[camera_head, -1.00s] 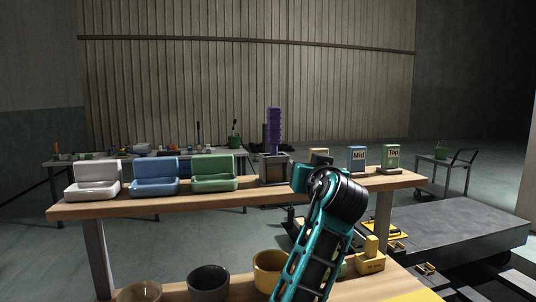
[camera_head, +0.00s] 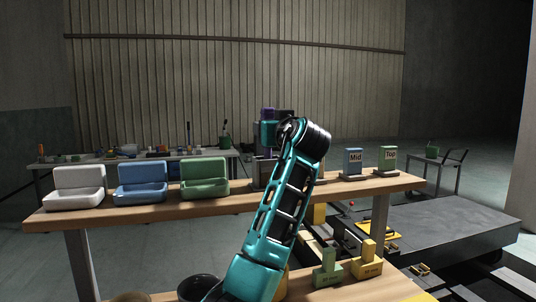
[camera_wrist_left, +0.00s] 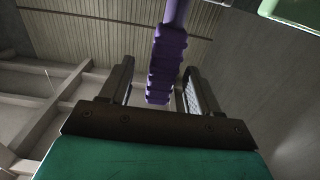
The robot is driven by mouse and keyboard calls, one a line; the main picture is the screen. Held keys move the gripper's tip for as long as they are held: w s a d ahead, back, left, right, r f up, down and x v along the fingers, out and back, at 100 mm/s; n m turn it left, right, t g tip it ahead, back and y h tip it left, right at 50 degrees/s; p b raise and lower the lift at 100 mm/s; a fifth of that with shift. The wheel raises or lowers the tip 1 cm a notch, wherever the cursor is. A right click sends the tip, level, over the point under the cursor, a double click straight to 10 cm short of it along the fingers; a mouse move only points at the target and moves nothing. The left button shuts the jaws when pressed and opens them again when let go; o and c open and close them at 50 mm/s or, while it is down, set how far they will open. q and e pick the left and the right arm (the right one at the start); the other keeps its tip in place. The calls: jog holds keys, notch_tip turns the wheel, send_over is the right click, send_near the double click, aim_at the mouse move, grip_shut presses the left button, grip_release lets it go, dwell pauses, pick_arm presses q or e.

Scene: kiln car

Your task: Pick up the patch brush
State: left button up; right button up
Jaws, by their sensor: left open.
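The patch brush, taken to be the purple ridged handle (camera_head: 267,112), stands upright in a dark holder (camera_head: 260,176) on the wooden shelf. Its middle is mostly covered by my left gripper and arm in the head view. In the left wrist view the purple handle (camera_wrist_left: 166,62) hangs between the two fingers of my left gripper (camera_wrist_left: 158,72). The fingers are open, with a gap visible on both sides of the handle. Its bristles are not visible. My right gripper is not in view.
White (camera_head: 78,188), blue (camera_head: 142,181) and green (camera_head: 205,178) bins stand left on the shelf. Blue "Mid" (camera_head: 354,161) and green "Top" (camera_head: 388,159) blocks stand right. Cups and small green (camera_head: 327,270) and yellow (camera_head: 366,262) blocks are below.

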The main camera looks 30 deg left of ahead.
pick_arm(q)
jog(key=x, duration=0.4)
jog(key=shift+a+f+p, duration=0.1)
jog(key=shift+a+p, duration=0.15)
jog(key=shift+p, duration=0.05)
jog(key=c, duration=1)
